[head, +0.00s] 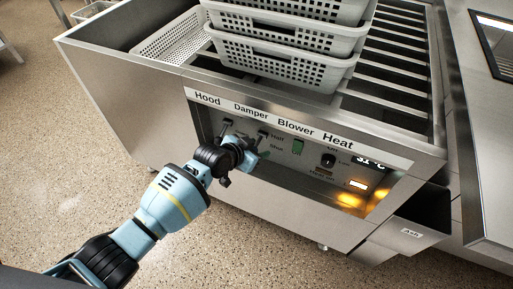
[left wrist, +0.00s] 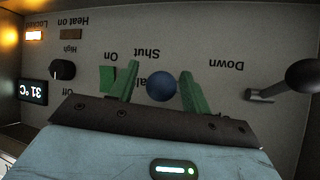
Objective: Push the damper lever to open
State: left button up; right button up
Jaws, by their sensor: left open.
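The damper lever's blue round knob (left wrist: 160,86) shows in the left wrist view, over the partly covered "Half" label and near "Shut". My left gripper (left wrist: 159,72) is open, with one green finger on each side of the knob; I cannot tell whether they touch it. In the head view my left gripper (head: 250,152) is at the control panel (head: 320,200), below the "Damper" label, and hides most of the lever. My right gripper is in neither view.
The hood lever's dark knob (left wrist: 303,73) is beside the gripper. The green blower switch (head: 298,146) and heat knob (head: 328,160) are on the other side. Stacked perforated baskets (head: 285,50) stand on the metal unit above. An ash drawer (head: 410,233) juts out at lower right.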

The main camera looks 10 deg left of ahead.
pick_arm(q)
jog(key=p+v, duration=0.2)
jog(key=v, duration=0.5)
jog(key=shift+s+a+r, duration=0.15)
jog(key=shift+s+a, duration=0.05)
jog(key=shift+s, duration=0.05)
